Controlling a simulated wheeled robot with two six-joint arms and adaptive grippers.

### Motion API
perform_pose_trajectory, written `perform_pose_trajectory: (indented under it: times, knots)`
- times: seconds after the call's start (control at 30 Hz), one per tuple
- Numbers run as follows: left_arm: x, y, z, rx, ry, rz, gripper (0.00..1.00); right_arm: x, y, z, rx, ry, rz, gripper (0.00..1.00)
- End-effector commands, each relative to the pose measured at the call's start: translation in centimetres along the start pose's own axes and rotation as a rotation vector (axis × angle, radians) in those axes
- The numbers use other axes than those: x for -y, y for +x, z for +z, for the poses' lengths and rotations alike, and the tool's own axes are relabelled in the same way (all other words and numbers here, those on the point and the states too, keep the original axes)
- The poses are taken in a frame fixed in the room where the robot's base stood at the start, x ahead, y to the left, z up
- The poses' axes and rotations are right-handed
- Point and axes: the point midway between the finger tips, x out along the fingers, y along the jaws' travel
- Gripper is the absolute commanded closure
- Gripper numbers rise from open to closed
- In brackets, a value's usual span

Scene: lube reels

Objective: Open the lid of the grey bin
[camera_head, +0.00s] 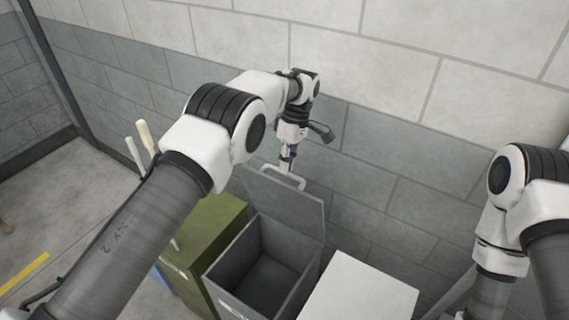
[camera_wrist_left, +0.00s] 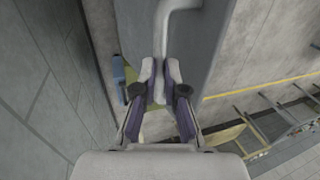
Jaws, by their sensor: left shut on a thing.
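The grey bin (camera_head: 233,272) stands against the wall with its dark, empty-looking inside showing. Its grey lid (camera_head: 288,205) is raised, standing nearly upright at the back edge. A pale handle (camera_head: 296,182) is at the lid's top. My left gripper (camera_head: 286,163) is at the handle, shut on it. In the left wrist view the fingertips (camera_wrist_left: 160,80) close around the end of the light handle bar (camera_wrist_left: 164,32), beside the flat lid (camera_wrist_left: 205,35). My right arm shows at the right of the head view, but its gripper is out of view.
A green bin (camera_head: 215,222) stands directly left of the grey bin, and a white-topped box (camera_head: 362,290) directly right. Two pale upright handles (camera_head: 146,138) rise at the left. A block wall (camera_head: 390,165) is close behind.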

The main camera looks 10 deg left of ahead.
Motion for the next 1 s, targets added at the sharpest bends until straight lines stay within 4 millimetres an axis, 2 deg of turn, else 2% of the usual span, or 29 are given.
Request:
perform_pose_trajectory:
  times: [0.03, 0.13, 0.2, 0.23, 0.73, 0.87, 1.0]
  knots:
    - [-0.1, 1.9, 0.5, 0.012, 0.002, -0.018, 1.00, 0.0, 0.3, 0.0, 0.000, 0.000, 0.000, 1.00]
    - [-0.1, 1.9, 0.6, 0.012, 0.002, -0.018, 1.00, 0.0, 0.3, 0.0, 0.000, 0.000, 0.000, 1.00]
    - [-0.1, 1.9, 0.6, 0.012, 0.003, -0.018, 0.69, 0.0, 0.3, 0.0, 0.000, 0.000, 0.000, 1.00]
    - [-0.1, 1.8, 0.5, 0.012, 0.003, -0.017, 0.61, 0.0, 0.3, 0.0, 0.000, 0.000, 0.000, 1.00]
    - [0.1, 0.8, 0.2, 0.007, 0.002, -0.013, 0.61, 0.0, 0.1, 0.0, 0.000, 0.000, 0.000, 1.00]
    - [0.6, -1.1, 0.2, 0.006, 0.002, -0.009, 0.61, 0.0, 0.0, 0.0, 0.000, 0.000, 0.000, 1.00]
    - [1.7, -4.3, 0.3, 0.005, 0.002, -0.009, 0.61, 0.0, 0.0, 0.0, 0.000, 0.000, 0.000, 1.00]
